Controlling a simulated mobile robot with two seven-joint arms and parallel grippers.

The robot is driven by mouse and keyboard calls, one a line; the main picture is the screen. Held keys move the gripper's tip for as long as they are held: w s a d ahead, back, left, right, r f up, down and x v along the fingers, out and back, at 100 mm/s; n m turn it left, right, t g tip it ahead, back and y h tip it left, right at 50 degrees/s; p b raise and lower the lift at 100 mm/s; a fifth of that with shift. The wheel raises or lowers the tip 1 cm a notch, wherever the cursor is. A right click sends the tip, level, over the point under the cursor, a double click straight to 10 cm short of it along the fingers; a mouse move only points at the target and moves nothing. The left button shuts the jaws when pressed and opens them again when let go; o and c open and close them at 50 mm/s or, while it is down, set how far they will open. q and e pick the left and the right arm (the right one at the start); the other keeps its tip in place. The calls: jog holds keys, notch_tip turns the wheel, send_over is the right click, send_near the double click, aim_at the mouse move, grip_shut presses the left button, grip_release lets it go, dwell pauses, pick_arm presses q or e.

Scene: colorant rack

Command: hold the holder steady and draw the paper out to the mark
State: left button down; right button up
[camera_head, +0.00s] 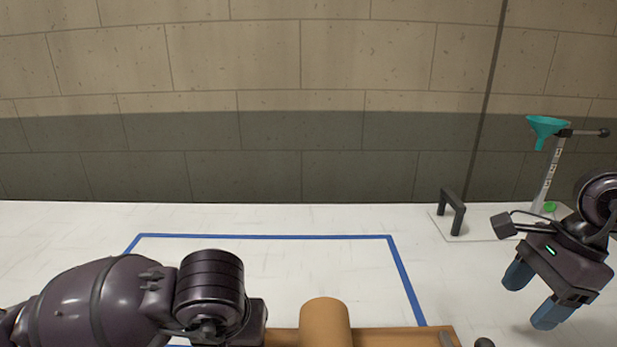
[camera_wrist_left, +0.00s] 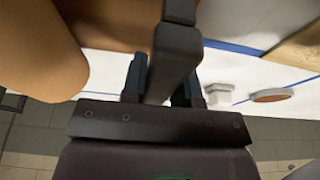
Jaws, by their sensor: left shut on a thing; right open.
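The brown paper roll (camera_head: 325,323) lies on the wooden holder (camera_head: 400,337) at the bottom edge of the head view. In the left wrist view, a large tan rounded shape, apparently the roll (camera_wrist_left: 35,50), fills the upper left. My left gripper (camera_wrist_left: 162,82) is shut on a dark grey bar (camera_wrist_left: 177,50) in front of the wood, apparently part of the holder. Its fingers are hidden in the head view. My right gripper (camera_head: 534,294) is open and empty, above the table to the right of the holder. The paper's free end is out of view, and I cannot identify the mark.
A blue outline (camera_head: 265,236) marks the white table (camera_head: 60,222) behind the roll, and the area inside it looks clear. At the back right are a dark handle (camera_head: 455,212) on a white plate and a stand (camera_head: 548,175) holding a teal funnel (camera_head: 546,126).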

pick_arm(q)
jog(key=c, duration=0.8)
grip_release()
